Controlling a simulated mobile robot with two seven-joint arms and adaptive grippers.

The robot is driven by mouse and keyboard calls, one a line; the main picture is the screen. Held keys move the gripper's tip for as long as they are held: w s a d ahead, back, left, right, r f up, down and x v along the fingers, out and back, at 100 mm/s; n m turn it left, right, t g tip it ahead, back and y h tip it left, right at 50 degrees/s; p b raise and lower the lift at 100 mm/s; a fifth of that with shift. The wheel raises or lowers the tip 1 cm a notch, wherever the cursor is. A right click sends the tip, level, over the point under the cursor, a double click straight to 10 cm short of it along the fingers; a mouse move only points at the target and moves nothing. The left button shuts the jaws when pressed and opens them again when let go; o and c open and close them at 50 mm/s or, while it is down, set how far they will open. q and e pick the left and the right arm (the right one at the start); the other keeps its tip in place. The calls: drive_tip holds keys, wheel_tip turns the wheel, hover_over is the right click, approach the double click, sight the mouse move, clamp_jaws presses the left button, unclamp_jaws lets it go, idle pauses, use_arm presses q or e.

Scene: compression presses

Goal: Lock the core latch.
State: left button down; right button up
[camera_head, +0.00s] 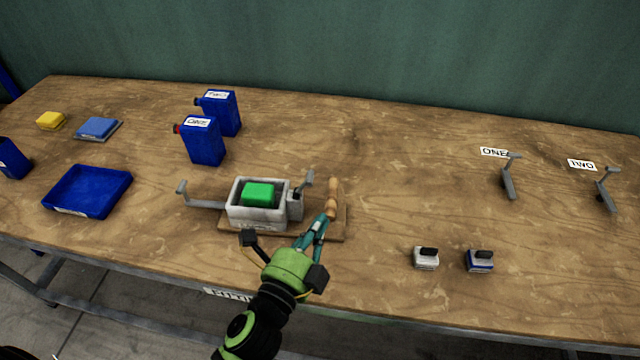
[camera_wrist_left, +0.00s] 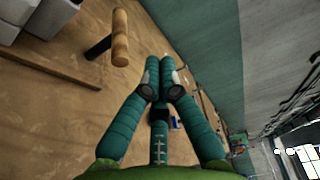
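A grey-white press box (camera_head: 254,219) stands on a wooden base with a green block (camera_head: 259,194) inside it. A wooden handle (camera_head: 333,198) stands at the right side of the press; it also shows in the left wrist view (camera_wrist_left: 120,38). I cannot tell for sure which part is the core latch. My left gripper (camera_head: 324,221) is just in front of the handle. In the wrist view its teal fingers (camera_wrist_left: 161,72) are together with nothing between them, and the handle is apart from them, to their left. My right gripper is not in view.
A grey arm (camera_head: 205,204) sticks out left of the press. Blue containers (camera_head: 203,142) stand behind it, and a blue tray (camera_head: 72,208) lies at the left. Two small blocks (camera_head: 426,258) (camera_head: 480,261) and two grey levers (camera_head: 509,178) (camera_head: 607,190) are at the right. The table between is clear.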

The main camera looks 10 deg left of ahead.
sight(304, 185)
use_arm(q)
drive_tip(key=w+a+p, duration=0.1)
drive_tip(key=w+p, duration=0.3)
drive_tip(key=w, duration=0.5)
drive_tip(key=shift+w+a, duration=0.2)
drive_tip(key=shift+a, duration=0.05)
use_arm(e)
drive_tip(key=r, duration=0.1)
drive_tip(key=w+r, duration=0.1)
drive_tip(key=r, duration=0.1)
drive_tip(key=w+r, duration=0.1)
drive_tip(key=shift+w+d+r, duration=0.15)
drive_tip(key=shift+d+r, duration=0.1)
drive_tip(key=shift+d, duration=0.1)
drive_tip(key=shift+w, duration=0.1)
